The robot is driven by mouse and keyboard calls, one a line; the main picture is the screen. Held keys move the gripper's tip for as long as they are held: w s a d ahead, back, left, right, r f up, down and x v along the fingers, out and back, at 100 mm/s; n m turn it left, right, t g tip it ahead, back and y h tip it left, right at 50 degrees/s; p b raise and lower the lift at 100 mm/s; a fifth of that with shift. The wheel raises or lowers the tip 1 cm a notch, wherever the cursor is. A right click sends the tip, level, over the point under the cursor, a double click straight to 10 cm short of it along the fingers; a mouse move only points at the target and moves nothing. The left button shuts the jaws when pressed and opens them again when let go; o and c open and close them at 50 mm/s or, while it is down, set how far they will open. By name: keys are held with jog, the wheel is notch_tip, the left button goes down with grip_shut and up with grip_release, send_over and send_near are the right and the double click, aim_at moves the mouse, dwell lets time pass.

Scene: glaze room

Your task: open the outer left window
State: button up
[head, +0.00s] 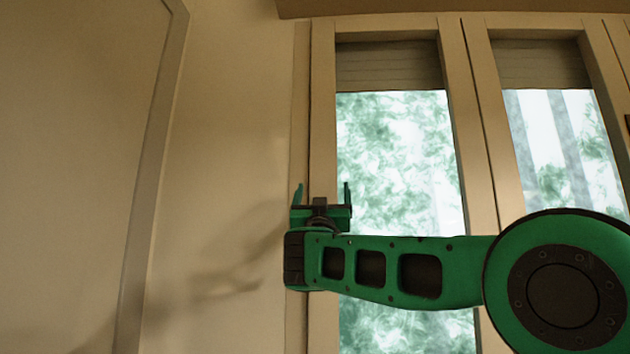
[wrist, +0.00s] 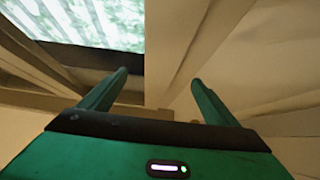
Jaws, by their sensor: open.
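The outer left window (head: 323,120) is a cream-framed pane with a rolled shutter at its top and green foliage behind the glass. It looks closed against its frame. My gripper (head: 322,192) is in front of the window's left frame post, with its two fingers apart and pointing up. In the wrist view my open gripper (wrist: 160,85) has nothing visible between its fingers except the cream frame beyond. The glass shows at the upper left there. No handle of this window shows; my arm covers part of its lower half.
A second window (head: 480,120) stands to the right, with a dark piece at the right picture edge. A bare wall (head: 225,150) and a large framed panel (head: 75,170) lie to the left. A ledge or box (head: 450,8) runs above the windows.

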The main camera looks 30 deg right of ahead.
aim_at(323, 165)
jog(key=x, duration=0.7)
jog(key=a+r+x, duration=0.1)
jog(key=x, duration=0.3)
jog(key=shift+s, duration=0.15)
jog(key=shift+c, duration=0.6)
jog(key=c, duration=1.4)
